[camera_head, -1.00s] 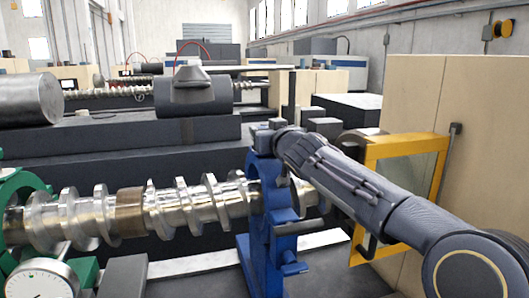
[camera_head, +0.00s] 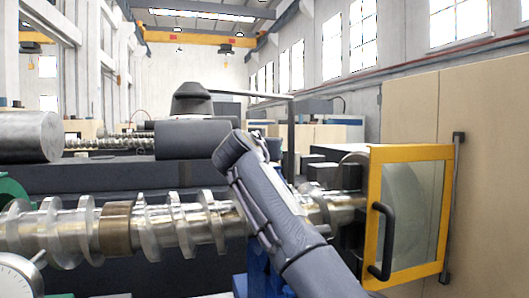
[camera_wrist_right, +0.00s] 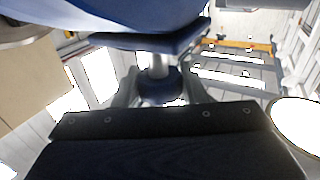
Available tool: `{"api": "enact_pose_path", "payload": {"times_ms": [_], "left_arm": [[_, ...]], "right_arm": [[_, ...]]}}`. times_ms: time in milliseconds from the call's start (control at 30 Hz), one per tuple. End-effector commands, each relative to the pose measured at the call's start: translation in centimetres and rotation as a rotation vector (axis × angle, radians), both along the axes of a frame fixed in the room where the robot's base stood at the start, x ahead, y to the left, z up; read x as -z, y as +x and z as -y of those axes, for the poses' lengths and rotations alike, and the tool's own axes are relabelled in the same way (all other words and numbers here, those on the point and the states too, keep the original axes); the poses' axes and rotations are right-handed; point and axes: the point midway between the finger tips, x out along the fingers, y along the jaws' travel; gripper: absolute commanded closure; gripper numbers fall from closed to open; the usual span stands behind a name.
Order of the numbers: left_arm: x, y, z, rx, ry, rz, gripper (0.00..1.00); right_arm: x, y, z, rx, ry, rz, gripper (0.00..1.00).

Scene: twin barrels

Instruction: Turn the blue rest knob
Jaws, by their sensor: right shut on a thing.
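The blue rest (camera_head: 262,276) stands around the screw shaft (camera_head: 170,228) in the head view, mostly hidden behind my right arm. In the right wrist view, the rest's blue body (camera_wrist_right: 140,14) fills the top. A bare metal stem comes down from it to a small round blue knob (camera_wrist_right: 161,88). My right gripper (camera_wrist_right: 158,98) has a finger on each side of this knob and is shut on it. In the head view, my right arm rises in front of the rest and its fingers are hidden. My left gripper is not in view.
A yellow-framed door (camera_head: 414,152) with a black handle stands open right of my right arm. A white dial gauge (camera_head: 18,278) is at the lower left. A dark headstock-like block (camera_head: 190,138) and a grey cylinder (camera_head: 30,137) lie behind the screw shaft.

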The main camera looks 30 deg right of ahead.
Motion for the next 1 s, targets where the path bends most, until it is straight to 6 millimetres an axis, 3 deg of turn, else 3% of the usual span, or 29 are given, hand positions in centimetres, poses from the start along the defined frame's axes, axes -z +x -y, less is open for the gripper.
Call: {"api": "enact_pose_path", "payload": {"times_ms": [500,1000], "left_arm": [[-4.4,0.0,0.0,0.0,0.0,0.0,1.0],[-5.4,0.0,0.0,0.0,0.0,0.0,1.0]], "right_arm": [[-0.3,0.1,0.0,0.375,-0.001,-0.003,0.85],[0.1,-0.1,0.2,0.465,0.002,-0.003,0.85]]}}
